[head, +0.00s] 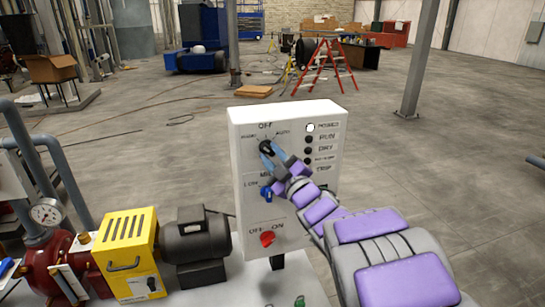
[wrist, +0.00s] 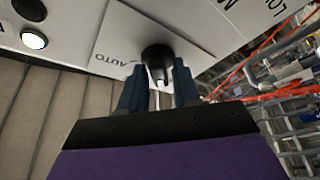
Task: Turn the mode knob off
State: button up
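The mode knob (head: 266,146) is a round black knob near the top of a white control box. OFF is printed above it, with smaller labels to its left and right. My gripper (head: 269,154) is right in front of it, its two blue-grey fingers pointing at the panel. In the wrist view the knob (wrist: 157,55) shows between the fingertips of my gripper (wrist: 158,75), with one finger on each side. The fingers stand apart; whether they touch the knob is unclear. The knob's pointer direction cannot be made out.
Below the knob are a blue selector (head: 266,193) and a red knob (head: 267,238) with OFF and ON labels. A column of indicator lamps (head: 309,139) is on the right, its top one lit white. A yellow-housed motor and pump (head: 128,252) stand at left.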

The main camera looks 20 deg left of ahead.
grip_shut()
jog(key=shift+f, duration=0.1)
jog(key=shift+m, duration=0.4)
jog(key=m+t+h, duration=0.1)
jog(key=m, duration=0.2)
jog(key=m+t+h+p, duration=0.1)
jog(key=m+t, duration=0.1)
jog(key=m, duration=0.2)
jog(key=m+t+h+p, duration=0.1)
jog(key=m, duration=0.3)
jog(key=shift+s+a+f+t, duration=0.2)
jog(key=shift+a+t, duration=0.1)
jog(key=shift+t, duration=0.1)
jog(key=shift+m+h, duration=0.3)
jog(key=shift+m, duration=0.2)
jog(key=shift+o, duration=1.5)
grip_release()
jog(key=shift+r, duration=0.1)
